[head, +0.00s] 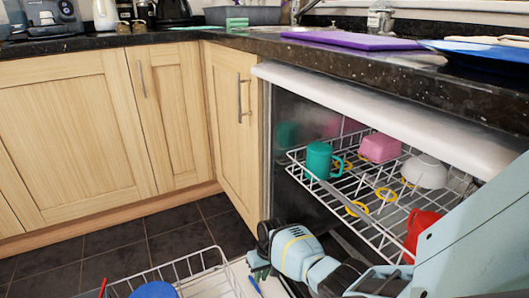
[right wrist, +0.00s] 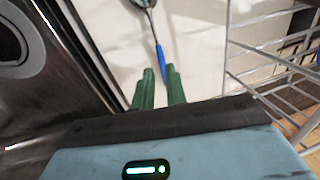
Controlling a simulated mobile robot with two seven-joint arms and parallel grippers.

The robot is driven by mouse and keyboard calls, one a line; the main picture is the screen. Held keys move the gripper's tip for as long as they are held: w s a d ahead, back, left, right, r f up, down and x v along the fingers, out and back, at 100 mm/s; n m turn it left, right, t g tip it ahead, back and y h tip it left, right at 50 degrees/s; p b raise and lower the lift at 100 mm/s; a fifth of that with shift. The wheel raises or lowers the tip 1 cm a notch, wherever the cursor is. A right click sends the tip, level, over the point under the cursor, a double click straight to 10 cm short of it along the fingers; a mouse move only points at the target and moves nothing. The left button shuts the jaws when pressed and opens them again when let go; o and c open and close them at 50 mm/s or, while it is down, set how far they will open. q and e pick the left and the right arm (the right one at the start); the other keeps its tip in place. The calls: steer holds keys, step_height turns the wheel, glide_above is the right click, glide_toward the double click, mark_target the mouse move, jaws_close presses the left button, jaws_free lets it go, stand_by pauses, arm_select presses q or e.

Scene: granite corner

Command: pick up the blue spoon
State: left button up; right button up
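In the head view only a bit of the blue handle (head: 254,284) shows below my right gripper (head: 260,273). In the right wrist view the green fingers of my right gripper (right wrist: 161,76) are apart, with a narrow gap. The handle end lines up with that gap; I cannot tell how far above it the fingertips are. My left gripper is out of view.
The upper dishwasher rack (head: 340,188) holds a teal mug (head: 319,160), a pink cup (head: 379,148), a white bowl (head: 425,171) and a red item (head: 421,232). A lower wire rack (head: 205,272) with a blue dish (head: 153,290) stands close by. The granite counter (head: 240,45) overhangs.

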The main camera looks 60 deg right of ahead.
mark_target(257, 287)
steer(key=b+x, duration=0.4)
steer(key=x, duration=0.1)
steer(key=shift+w+d, duration=0.1)
steer(key=shift+w, duration=0.15)
jaws_close()
steer(key=shift+r, duration=0.1)
steer(key=w+a+p+v, duration=0.1)
steer(key=p+v, duration=0.5)
steer(key=v, duration=0.3)
steer(key=shift+a+r, duration=0.3)
steer(key=shift+r, duration=0.25)
